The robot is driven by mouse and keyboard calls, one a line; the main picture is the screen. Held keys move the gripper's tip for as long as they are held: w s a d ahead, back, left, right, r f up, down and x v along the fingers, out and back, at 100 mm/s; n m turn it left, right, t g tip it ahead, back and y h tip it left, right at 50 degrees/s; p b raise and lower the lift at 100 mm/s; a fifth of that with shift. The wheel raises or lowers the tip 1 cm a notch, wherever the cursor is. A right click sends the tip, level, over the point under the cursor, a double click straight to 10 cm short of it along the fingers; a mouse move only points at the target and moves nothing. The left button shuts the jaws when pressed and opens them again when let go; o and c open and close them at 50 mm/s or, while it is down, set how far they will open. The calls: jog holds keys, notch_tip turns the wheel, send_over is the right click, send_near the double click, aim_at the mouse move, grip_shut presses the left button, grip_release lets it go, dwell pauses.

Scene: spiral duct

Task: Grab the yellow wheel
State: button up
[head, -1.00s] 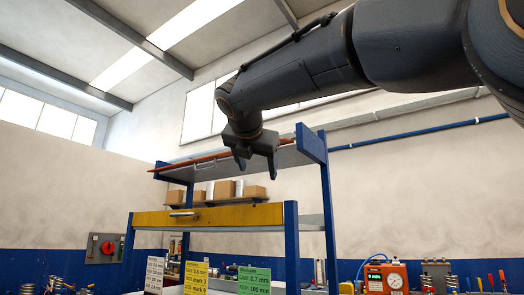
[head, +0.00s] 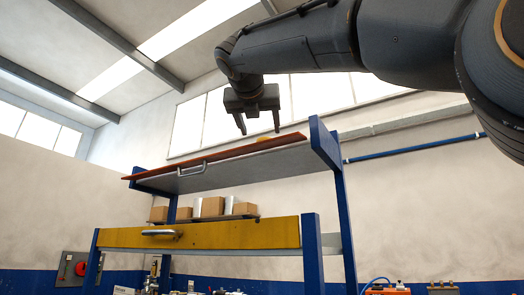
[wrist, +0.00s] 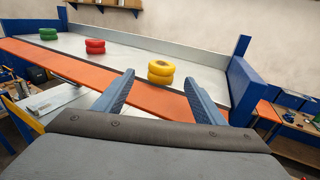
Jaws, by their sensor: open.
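The yellow wheel (wrist: 160,72) looks like a stack of two rounded yellow rings. It stands on the grey top shelf (wrist: 128,52) of the rack, on the right part of the shelf in the wrist view. In the head view my gripper (head: 258,130) hangs near the shelf's front edge, fingers down.
Red wheels (wrist: 95,46) and green wheels (wrist: 48,34) stand farther left on the shelf. An orange-red strip (wrist: 95,78) runs along its front edge. A blue end panel (wrist: 244,88) closes the right side. A yellow beam (head: 200,236) with a handle lies below.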

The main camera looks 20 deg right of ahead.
aim_at(264, 138)
jog(key=p+x, duration=0.3)
jog(key=x, duration=0.4)
jog(key=shift+s+d+f, duration=0.1)
jog(key=shift+s+d, duration=0.05)
jog(key=shift+d, duration=0.05)
jog(key=c, duration=1.2)
jog(key=shift+o, duration=0.2)
